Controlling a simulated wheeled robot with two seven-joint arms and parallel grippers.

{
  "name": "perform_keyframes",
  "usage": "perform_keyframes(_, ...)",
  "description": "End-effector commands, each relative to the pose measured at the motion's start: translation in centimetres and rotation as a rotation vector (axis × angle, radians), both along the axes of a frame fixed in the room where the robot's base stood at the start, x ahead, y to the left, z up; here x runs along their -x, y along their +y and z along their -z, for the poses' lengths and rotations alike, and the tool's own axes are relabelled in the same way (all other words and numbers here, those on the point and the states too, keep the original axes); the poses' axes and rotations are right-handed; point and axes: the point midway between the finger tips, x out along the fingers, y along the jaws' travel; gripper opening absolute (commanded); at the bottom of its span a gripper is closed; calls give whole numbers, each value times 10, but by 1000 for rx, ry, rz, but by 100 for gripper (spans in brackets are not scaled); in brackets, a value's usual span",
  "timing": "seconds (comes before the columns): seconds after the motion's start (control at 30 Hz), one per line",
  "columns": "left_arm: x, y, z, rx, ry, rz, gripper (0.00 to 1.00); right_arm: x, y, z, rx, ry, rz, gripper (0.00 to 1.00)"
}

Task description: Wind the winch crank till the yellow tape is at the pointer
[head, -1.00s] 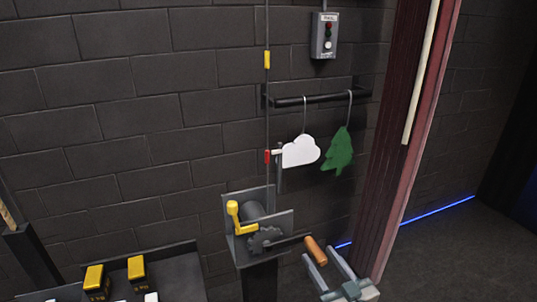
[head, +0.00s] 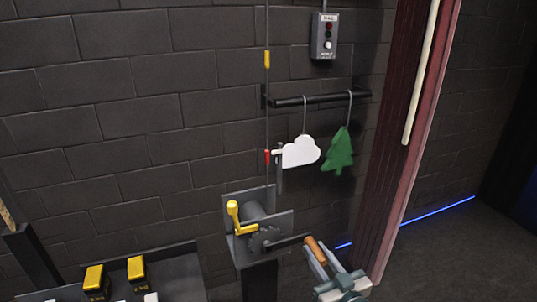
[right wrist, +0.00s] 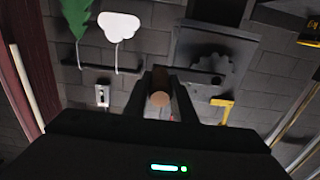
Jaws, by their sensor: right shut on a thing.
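The winch (head: 276,222) has a grey drum, a toothed wheel and a yellow lever (head: 234,213). A dark crank arm (head: 287,243) reaches right to an orange-brown handle (head: 313,246). My right gripper (head: 318,257) is shut on this handle from the lower right. In the right wrist view the handle's round end (right wrist: 159,99) sits between the two dark fingers. The yellow tape (head: 267,58) is on the vertical rope, well above the pointer (head: 277,152), a pale arm on a short post with red at the rope. My left gripper is not in view.
A white cloud (head: 300,152) and a green tree (head: 338,150) hang from a dark rail (head: 315,99) behind. Yellow-topped blocks (head: 136,268) stand on a dark shelf at lower left. A reddish curtain (head: 402,150) hangs to the right.

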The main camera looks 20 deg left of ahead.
Motion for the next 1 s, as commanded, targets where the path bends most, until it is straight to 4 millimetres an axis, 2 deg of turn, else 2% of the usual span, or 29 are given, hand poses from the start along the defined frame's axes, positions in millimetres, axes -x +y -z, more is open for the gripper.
perform_keyframes(0.17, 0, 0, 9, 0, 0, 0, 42, 1, 2, 11, 0, 1, 0, 1)
perform_keyframes(0.5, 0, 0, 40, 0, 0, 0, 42, 9, 11, 52, -1, 3, -2, 1)
perform_keyframes(1.0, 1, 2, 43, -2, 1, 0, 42, 10, 13, 57, 0, 4, -2, 1)
